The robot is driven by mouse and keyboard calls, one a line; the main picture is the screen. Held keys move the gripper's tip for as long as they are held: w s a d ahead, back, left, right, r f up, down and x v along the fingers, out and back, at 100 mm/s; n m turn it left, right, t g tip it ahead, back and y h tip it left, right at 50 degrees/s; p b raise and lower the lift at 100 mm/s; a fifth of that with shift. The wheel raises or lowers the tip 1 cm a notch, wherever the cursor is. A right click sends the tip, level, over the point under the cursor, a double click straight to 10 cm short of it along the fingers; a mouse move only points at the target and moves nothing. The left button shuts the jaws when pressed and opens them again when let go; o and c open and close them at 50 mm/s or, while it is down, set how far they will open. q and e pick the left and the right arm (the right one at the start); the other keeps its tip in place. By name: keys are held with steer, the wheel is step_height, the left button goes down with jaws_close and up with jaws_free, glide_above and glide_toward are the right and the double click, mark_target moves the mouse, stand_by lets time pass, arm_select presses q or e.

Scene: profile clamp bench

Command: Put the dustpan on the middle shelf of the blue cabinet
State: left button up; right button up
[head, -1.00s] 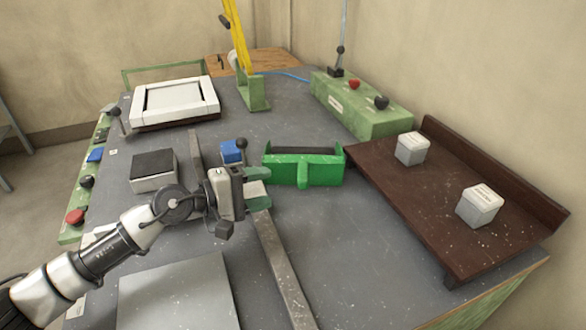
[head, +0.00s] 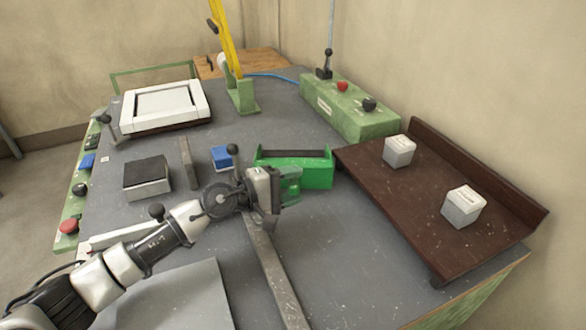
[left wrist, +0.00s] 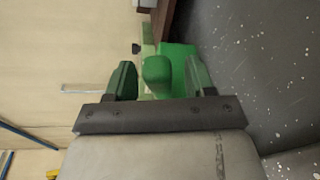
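The green dustpan (head: 317,174) lies on the grey bench top, left of the brown board. My left gripper (head: 290,186) is at its near side and hides its handle and part of its front in the head view. In the left wrist view the rounded green handle (left wrist: 157,72) shows between the two fingers of the left gripper (left wrist: 160,80), with a gap on each side. The left gripper is open and holds nothing. My right gripper is not in view. No blue cabinet is in view.
The brown board (head: 400,218) with two small pale boxes (head: 400,151) (head: 462,207) stands to the right. A long metal bar (head: 272,270) lies below my left gripper. A blue block (head: 221,158) and a black-topped box (head: 147,178) are to the left.

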arm_select(q)
jaws_close()
steer(key=shift+r, duration=0.2)
